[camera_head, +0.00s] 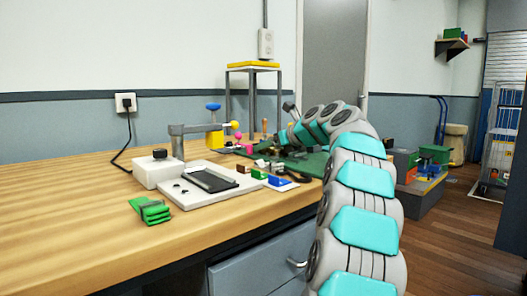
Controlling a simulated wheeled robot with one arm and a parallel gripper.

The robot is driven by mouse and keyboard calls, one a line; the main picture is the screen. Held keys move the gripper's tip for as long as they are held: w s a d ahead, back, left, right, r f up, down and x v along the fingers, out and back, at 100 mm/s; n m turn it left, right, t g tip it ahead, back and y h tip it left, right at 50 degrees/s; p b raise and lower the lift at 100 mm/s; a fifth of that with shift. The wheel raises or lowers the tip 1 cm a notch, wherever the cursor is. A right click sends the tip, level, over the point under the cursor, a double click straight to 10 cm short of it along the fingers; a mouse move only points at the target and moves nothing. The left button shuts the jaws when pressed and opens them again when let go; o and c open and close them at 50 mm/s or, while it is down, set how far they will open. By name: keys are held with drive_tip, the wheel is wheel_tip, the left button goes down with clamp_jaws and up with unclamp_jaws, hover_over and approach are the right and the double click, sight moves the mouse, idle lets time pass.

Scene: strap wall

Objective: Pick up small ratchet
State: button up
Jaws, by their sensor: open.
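My arm rises from the bottom right and bends left over the workbench. My gripper (277,142) is at its far end, small and partly hidden, above the green mat (312,164); it is open. Several small grey metallic pieces (265,164) lie near the mat's left edge, below and left of the gripper. A dark curved piece (299,176) lies at the mat's front. I cannot tell which of these is the small ratchet. No piece is visibly held.
The wooden workbench (60,205) is clear at left. A white fixture (205,183) with a grey arm stands mid-bench. Green folded straps (150,210) lie in front of it. A yellow-topped stand (253,66) is behind.

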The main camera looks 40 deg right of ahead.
clamp_jaws()
idle(0.4)
drive_tip(key=shift+r, duration=0.15)
